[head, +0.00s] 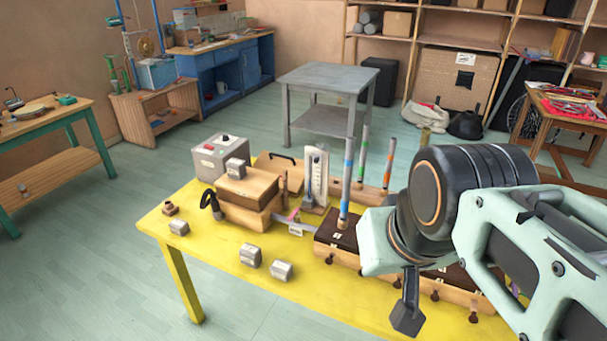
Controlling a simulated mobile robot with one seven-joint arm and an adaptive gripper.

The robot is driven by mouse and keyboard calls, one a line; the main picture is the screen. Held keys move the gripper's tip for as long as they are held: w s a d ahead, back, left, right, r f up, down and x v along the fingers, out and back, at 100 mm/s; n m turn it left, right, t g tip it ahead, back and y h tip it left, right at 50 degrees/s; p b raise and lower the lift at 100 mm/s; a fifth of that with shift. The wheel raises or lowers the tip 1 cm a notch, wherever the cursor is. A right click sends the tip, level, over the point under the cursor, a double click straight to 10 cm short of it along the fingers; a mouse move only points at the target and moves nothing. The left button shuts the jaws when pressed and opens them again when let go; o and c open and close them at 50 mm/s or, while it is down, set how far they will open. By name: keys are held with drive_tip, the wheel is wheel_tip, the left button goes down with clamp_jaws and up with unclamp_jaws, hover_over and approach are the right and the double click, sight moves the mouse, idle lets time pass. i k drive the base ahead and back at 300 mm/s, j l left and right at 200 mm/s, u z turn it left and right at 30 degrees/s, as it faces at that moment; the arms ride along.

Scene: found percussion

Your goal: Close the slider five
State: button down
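A long wooden box (326,248) with a dark top lies along the right part of the yellow table (220,255). Several small dark knobs stick out along its front, and one is this knob (435,296). I see no numbers, so I cannot tell which part is slider five. My arm hides the middle and much of the right of the box. My gripper (408,312) is in front of the box; one dark finger shows, pointing down. Its other finger is hidden, and I cannot tell whether it is open or touches anything.
Coloured tubes (348,175) stand upright behind and on the box. A white upright panel (315,175), stacked wooden boxes (247,190) and a grey box (220,157) stand to the left. Small grey blocks (250,256) lie near the front edge.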

sight(473, 320)
drive_tip(key=l+u, duration=0.1)
drive_tip(key=i+l+z, duration=0.15)
drive_tip(key=z, duration=0.45)
drive_tip(key=l+z, duration=0.25)
drive_tip(key=i+l+z, duration=0.1)
drive_tip(key=l+z, duration=0.15)
drive_tip(key=k+j+z, duration=0.2)
drive_tip(key=j+z, duration=0.2)
drive_tip(key=j, duration=0.25)
drive_tip(key=j+u, duration=0.1)
drive_tip(key=j, duration=0.25)
drive_tip(key=k+j+u, duration=0.1)
drive_tip(key=j, duration=0.2)
